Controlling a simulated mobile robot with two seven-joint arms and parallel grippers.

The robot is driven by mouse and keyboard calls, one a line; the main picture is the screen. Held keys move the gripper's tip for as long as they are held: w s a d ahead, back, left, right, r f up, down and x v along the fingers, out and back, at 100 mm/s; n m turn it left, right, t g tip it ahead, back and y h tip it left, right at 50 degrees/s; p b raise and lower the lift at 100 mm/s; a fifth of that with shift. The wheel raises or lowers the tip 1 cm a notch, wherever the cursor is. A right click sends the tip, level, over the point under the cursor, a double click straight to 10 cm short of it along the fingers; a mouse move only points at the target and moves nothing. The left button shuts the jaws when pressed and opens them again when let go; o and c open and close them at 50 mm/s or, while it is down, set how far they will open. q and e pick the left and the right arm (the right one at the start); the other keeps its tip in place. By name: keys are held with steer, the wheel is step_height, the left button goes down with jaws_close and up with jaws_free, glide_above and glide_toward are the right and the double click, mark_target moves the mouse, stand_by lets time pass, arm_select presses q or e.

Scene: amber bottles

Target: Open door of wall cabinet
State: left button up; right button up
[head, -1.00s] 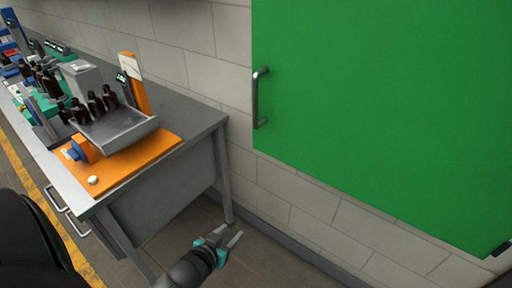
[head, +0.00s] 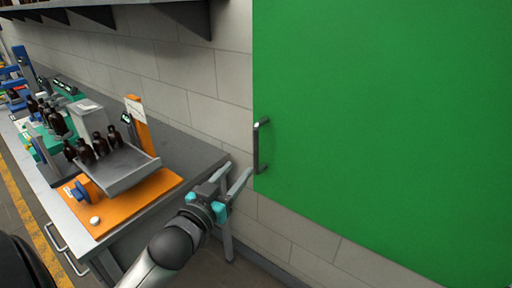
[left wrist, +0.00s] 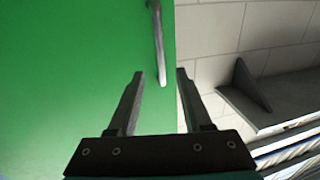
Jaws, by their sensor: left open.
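The wall cabinet's green door (head: 390,130) fills the right side of the head view and looks shut. Its metal bar handle (head: 257,146) stands upright near the door's left edge. My left gripper (head: 240,178) is open and empty, just left of and below the handle in the head view. In the left wrist view the green door (left wrist: 70,70) lies behind the left finger. The handle (left wrist: 160,45) shows ahead, between the lines of the two open fingers (left wrist: 160,75), and no contact shows. My right gripper is not in view.
A workbench (head: 200,147) stands along the wall at left, with an orange board (head: 140,205), a grey tray (head: 130,175) and several amber bottles (head: 100,144). A shelf bracket (head: 195,20) is on the wall above. The wall below the door is clear.

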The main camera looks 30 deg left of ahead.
mark_target(255, 150)
arm_select(q)
steer(key=w, duration=0.3)
steer(key=w+a, duration=0.1)
steer(key=w, duration=0.7)
steer(key=shift+a+p, duration=0.15)
steer(key=shift+p, duration=0.25)
jaws_close()
stand_by(0.9)
